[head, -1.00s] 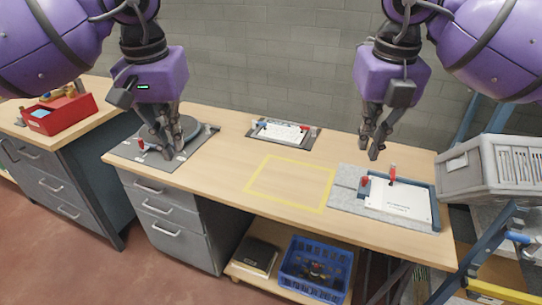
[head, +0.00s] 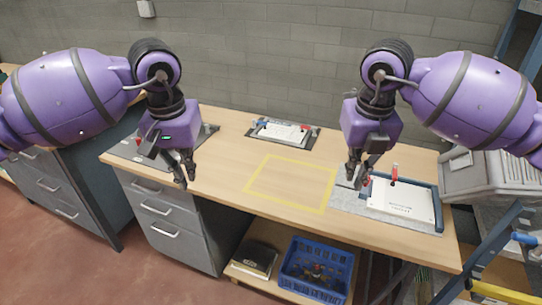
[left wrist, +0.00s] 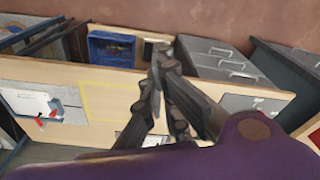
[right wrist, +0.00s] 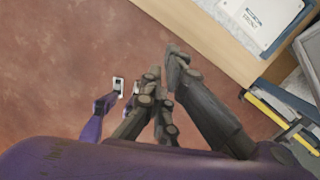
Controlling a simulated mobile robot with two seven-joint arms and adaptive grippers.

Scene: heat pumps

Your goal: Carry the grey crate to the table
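The grey crate (head: 492,172), a light box with slots in its side, stands beyond the right end of the wooden table (head: 225,143), partly cut off by the picture edge. A yellow outlined rectangle (head: 262,203) on the tabletop is empty. My left gripper (head: 186,185) is open and empty above the table's left part; its fingers also show in the left wrist view (left wrist: 155,72).
A white panel in a blue-edged fixture (head: 400,200) lies at the table's right end. A blue basket (head: 316,268) and a dark book (head: 254,260) lie on the lower shelf. Drawers (head: 170,220) stand below left.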

